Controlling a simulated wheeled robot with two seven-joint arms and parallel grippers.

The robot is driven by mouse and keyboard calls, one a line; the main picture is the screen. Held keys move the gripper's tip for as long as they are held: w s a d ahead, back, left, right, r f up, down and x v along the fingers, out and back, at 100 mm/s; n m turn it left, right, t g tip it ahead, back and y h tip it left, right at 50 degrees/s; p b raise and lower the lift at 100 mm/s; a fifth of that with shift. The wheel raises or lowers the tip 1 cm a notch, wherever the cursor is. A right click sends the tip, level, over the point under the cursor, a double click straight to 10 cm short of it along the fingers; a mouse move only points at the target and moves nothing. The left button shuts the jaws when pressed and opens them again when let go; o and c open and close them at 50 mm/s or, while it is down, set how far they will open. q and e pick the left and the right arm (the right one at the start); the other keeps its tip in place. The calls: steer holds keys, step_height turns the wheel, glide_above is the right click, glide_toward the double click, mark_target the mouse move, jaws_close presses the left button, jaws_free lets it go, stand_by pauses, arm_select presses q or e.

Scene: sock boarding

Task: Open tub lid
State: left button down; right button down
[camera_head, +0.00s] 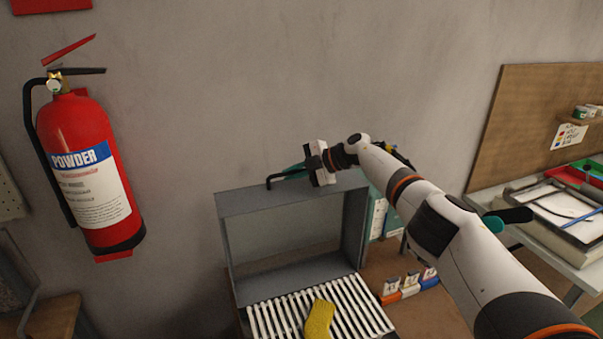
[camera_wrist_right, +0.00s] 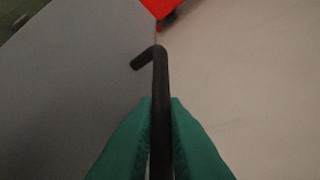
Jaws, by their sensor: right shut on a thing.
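The grey tub lid (camera_head: 232,204) stands raised in the head view, with its hollow inside facing me. A black bar handle (camera_head: 283,177) sits at its top edge. My right gripper (camera_head: 303,170) is at that top edge, its teal fingers around the handle. In the right wrist view the two teal fingers (camera_wrist_right: 160,125) are shut on the black handle (camera_wrist_right: 161,75), which bends at its far end. The grey lid surface (camera_wrist_right: 70,80) lies to the left there. Below the lid, a white slatted rack (camera_head: 285,317) shows with a yellow sock (camera_head: 319,318) on it. My left gripper is not seen.
A red fire extinguisher (camera_head: 92,165) hangs on the wall at the left. Teal boxes (camera_head: 377,212) and small coloured containers (camera_head: 409,285) stand right of the tub. A side table with a tray (camera_head: 555,215) is at the far right.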

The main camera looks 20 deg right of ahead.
steer(key=shift+f, duration=0.25)
steer(key=c, duration=1.5)
jaws_free()
steer(key=shift+a, duration=0.1)
steer(key=shift+s+r, duration=0.1)
steer(key=shift+s+d+r, duration=0.2)
steer(key=shift+d+r, duration=0.1)
steer(key=shift+d, duration=0.2)
steer(key=b+v, duration=0.3)
steer(key=v, duration=0.7)
steer(key=shift+d, duration=0.1)
steer(key=shift+s+d+r, duration=0.15)
steer(key=shift+d+r, duration=0.1)
steer(key=shift+r, duration=0.1)
